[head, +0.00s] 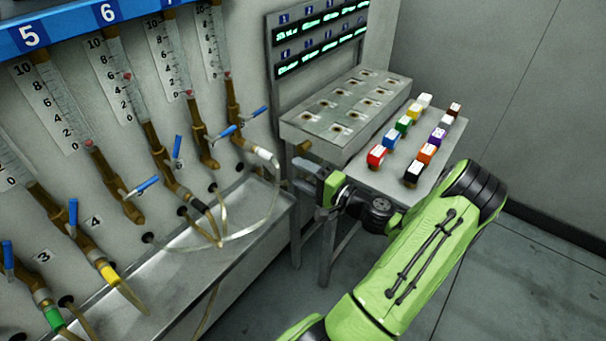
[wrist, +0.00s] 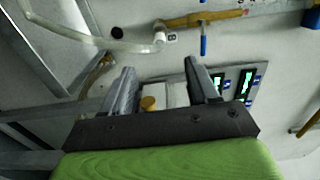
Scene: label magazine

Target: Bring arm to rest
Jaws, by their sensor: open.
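My gripper (head: 300,175) is at the end of my green arm in the head view, pointing left toward the pipe wall, in front of the near end of the metal label table. In the wrist view my gripper (wrist: 159,70) has its two fingers apart with nothing held between them. A brass knob (wrist: 149,103) shows in the gap, seemingly behind the fingers. My arm is stretched out and bent at the elbow, beside the bench with the coloured blocks.
Coloured blocks (head: 410,172) stand in two rows on the bench (head: 376,183). The slotted metal table (head: 300,124) is behind it, under the display board (head: 318,40). A clear hose (head: 262,228) loops over the trough (head: 275,200) near my gripper. Floor is free at right.

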